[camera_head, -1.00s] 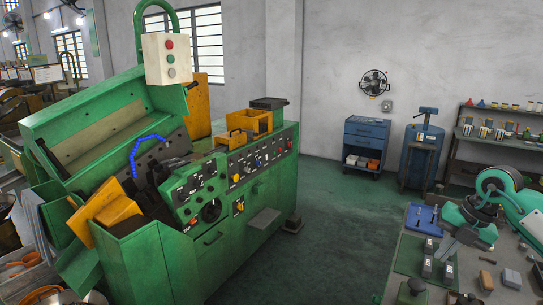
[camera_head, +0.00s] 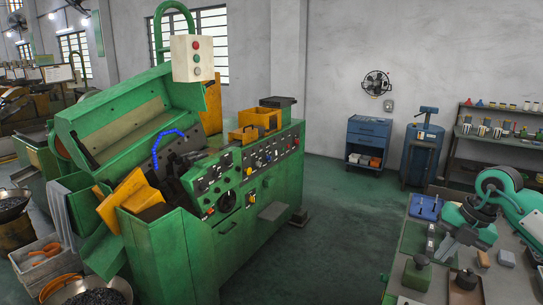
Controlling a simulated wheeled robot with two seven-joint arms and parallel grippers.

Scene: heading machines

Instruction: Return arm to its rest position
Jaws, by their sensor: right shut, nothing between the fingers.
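My right arm (camera_head: 515,195) comes in from the right edge, green and white with dark joints. It is folded over the workbench, and its grey-green wrist points down and to the left. My right gripper (camera_head: 444,256) is shut and empty, held in front of the bench top. It looks small and partly merges with the bench behind it, so its height above the bench is hard to judge. My left arm and gripper are not in view.
A large green heading machine (camera_head: 240,205) with a control panel stands left of centre. The workbench (camera_head: 400,275) carries small blocks and a blue fixture (camera_head: 426,207). A blue cabinet (camera_head: 367,142) stands by the wall. Open green floor (camera_head: 335,235) lies between machine and bench.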

